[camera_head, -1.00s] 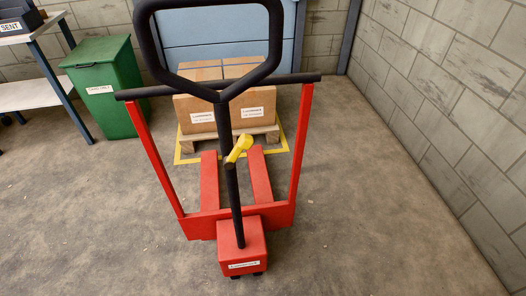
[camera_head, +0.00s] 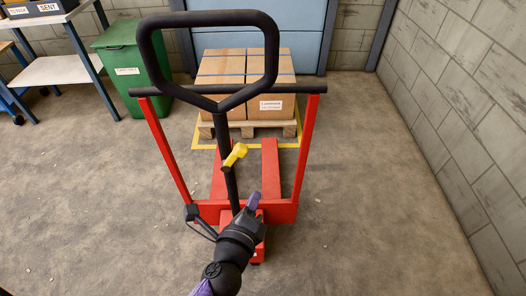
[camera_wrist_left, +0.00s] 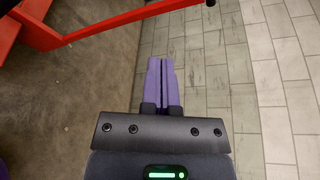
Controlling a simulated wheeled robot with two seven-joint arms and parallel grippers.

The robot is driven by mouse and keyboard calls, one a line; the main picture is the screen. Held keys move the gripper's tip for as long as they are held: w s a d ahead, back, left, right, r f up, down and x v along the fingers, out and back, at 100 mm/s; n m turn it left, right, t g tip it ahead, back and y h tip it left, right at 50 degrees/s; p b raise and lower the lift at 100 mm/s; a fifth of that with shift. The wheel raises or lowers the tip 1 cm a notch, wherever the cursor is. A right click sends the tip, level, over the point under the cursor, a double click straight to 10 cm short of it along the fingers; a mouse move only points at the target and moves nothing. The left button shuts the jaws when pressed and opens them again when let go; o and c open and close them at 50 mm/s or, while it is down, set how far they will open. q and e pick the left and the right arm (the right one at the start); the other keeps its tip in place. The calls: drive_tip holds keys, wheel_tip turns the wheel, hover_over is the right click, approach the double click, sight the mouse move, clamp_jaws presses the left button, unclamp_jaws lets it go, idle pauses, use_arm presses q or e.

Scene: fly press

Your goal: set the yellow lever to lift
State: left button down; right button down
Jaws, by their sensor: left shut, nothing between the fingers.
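The yellow lever (camera_head: 236,154) sits on the black shaft of the red pallet truck (camera_head: 305,150), below the black loop handle (camera_head: 148,55). It slants up to the right. My left gripper (camera_head: 253,201) is in front of the truck's lower part, below and slightly right of the lever, and apart from it in the picture. Its purple fingers (camera_wrist_left: 161,68) are shut together and empty in the left wrist view. The lever is not visible in that view. My arm hides part of the truck's red base. My right gripper is out of view.
A pallet (camera_head: 290,129) with cardboard boxes (camera_head: 222,68) stands behind the truck, on a yellow floor outline. A green bin (camera_head: 125,65) and a table (camera_head: 60,70) stand at the left. A block wall (camera_head: 465,110) runs along the right. The floor on both sides is clear.

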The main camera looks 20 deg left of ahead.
sight(233, 158)
use_arm(q)
drive_tip(key=shift+r, duration=0.45)
drive_tip(key=w+f+b, duration=0.1)
drive_tip(key=w+f, duration=0.1)
drive_tip(key=w, duration=0.8)
drive_tip(key=a+r+p, duration=0.1)
drive_tip(key=s+a+r+p, duration=0.1)
drive_tip(key=a, duration=0.1)
drive_tip(key=shift+a+r, duration=0.1)
drive_tip(key=shift+r, duration=0.05)
